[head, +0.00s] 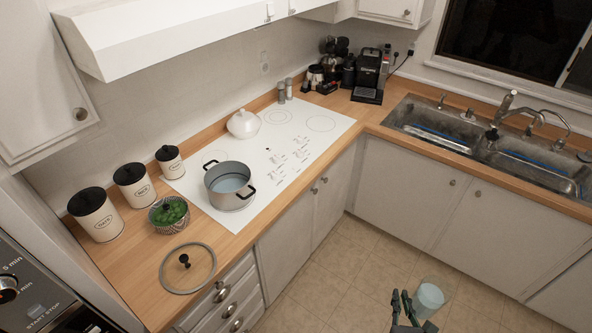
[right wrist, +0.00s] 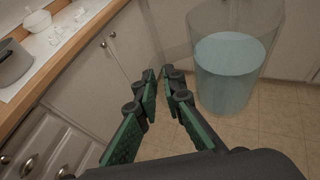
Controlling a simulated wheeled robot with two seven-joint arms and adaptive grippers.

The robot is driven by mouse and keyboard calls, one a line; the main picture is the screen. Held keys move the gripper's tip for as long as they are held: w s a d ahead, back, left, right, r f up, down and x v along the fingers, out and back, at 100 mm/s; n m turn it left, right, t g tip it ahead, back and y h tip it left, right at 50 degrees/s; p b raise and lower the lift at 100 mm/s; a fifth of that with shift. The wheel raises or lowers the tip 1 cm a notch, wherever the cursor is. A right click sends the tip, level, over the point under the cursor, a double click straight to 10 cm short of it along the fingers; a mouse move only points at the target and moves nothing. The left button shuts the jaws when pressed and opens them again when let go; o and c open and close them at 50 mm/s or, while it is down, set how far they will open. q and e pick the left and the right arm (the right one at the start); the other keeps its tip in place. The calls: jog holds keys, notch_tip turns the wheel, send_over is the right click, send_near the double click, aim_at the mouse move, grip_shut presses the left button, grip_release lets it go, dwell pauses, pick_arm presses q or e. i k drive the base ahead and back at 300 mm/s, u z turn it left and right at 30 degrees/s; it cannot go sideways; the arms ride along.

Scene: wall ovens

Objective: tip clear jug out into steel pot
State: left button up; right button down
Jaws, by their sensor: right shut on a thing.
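The clear jug (head: 430,300) holds pale blue liquid and is upright over the floor at the lower right of the head view. It also shows large in the right wrist view (right wrist: 232,75). My right gripper (head: 402,298) is at the jug's left side, shut on it; the clear part between the fingers is hard to make out. The fingers show in the right wrist view (right wrist: 164,82). The steel pot (head: 232,199) stands uncovered on the white cooktop, with pale blue showing inside. Its edge shows in the right wrist view (right wrist: 14,62). My left gripper is out of view.
A glass lid (head: 188,268) lies on the wooden counter. A bowl of greens (head: 168,213), several canisters (head: 130,184) and a white lidded pot (head: 243,124) stand near the steel pot. A range hood (head: 180,35) overhangs. Floor is free between the jug and cabinets.

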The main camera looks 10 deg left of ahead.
aim_at(228, 186)
jog(key=u, duration=0.9)
jog(key=i, duration=0.1)
